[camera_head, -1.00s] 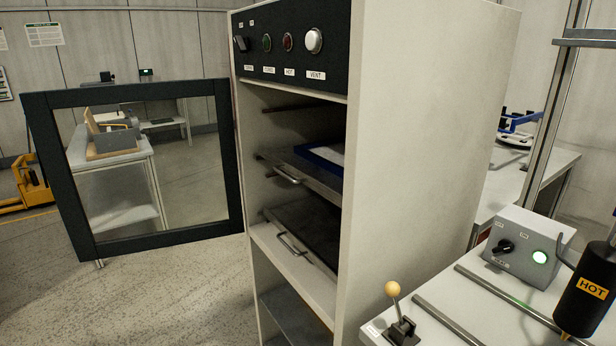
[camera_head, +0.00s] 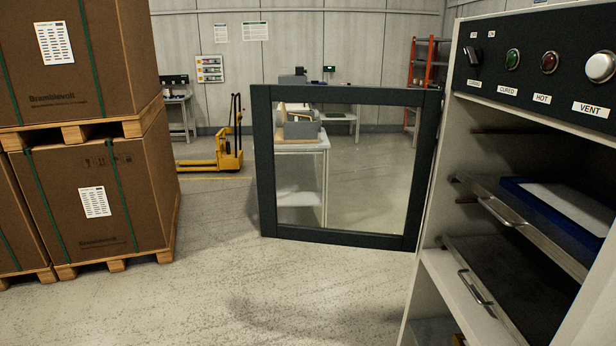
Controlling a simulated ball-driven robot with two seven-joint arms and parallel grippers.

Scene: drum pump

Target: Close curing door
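The curing door (camera_head: 345,241) is a dark frame around a clear pane. It stands wide open, swung out to the left of the curing cabinet (camera_head: 430,270) and attached at the cabinet's left front edge. The cabinet's opening shows two pull-out trays: an upper tray (camera_head: 499,212) with a blue-framed piece (camera_head: 535,200) on it, and a lower dark tray (camera_head: 510,290) with a metal handle. The control panel (camera_head: 530,58) above has a switch, green and red lamps and a white vent knob. Neither of my grippers is in view.
Strapped cartons (camera_head: 95,165) on pallets are stacked at the left. A yellow pallet truck (camera_head: 228,150) stands behind. Through the pane a white bench (camera_head: 300,165) shows. The floor (camera_head: 250,290) in front of the door is clear.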

